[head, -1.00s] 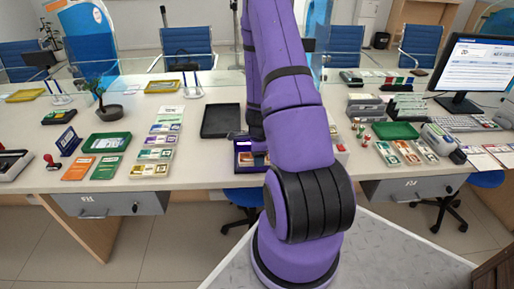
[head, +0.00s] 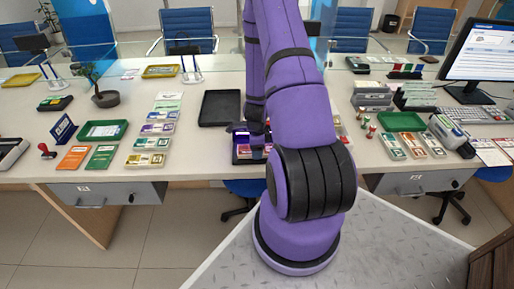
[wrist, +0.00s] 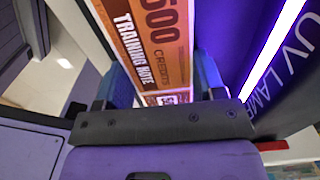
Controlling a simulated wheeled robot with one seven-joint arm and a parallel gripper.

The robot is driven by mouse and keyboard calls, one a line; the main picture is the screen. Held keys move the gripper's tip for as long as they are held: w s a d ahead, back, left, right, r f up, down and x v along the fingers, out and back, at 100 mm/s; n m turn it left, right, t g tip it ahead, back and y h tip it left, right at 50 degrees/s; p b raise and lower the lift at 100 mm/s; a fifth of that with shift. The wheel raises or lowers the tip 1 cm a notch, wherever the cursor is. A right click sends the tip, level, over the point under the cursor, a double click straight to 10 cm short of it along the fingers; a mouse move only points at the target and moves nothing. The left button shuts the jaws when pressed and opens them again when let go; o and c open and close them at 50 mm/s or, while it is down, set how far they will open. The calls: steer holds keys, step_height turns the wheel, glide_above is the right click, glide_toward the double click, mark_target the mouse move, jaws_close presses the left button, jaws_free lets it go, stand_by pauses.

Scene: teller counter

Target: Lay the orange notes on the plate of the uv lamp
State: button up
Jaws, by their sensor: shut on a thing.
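The orange notes (wrist: 150,40), printed "500 credits training note", are between the two blue fingers of my gripper (wrist: 160,85) in the wrist view, and the gripper is shut on them. The uv lamp (wrist: 275,70) with its glowing violet tube is just right of the notes. In the head view the lamp (head: 241,153) glows purple near the counter's front edge, partly behind my arm. My gripper is over the lamp there, mostly hidden. I cannot tell whether the notes touch the plate.
A black tray (head: 220,108) lies behind the lamp. Several note bundles (head: 146,160) lie in a column to the left, with a green tray (head: 102,130) beyond. At right are a green tray (head: 401,121) and a monitor (head: 482,55). Some counter left of the lamp is clear.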

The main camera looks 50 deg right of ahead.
steer(key=o, duration=1)
steer(key=shift+c, duration=0.2)
step_height(320, 180, up, 12)
steer(key=w+a+r+n+t, duration=0.2)
steer(key=a+r+n, duration=0.45)
steer(key=r, duration=0.45)
steer(key=w+a+r+n+t, duration=0.1)
steer(key=w+a+r+n, duration=0.1)
steer(key=a+r+n, duration=0.7)
steer(key=s+a+r+n+t, duration=0.1)
steer(key=s+a+r+n, duration=0.4)
steer(key=s+r, duration=0.3)
steer(key=s+a+r+n+t, duration=0.1)
steer(key=s+a+r+n, duration=0.5)
steer(key=r, duration=0.3)
steer(key=shift+s+r+n, duration=0.25)
steer(key=shift+s+n, duration=0.4)
steer(key=shift+s, duration=0.2)
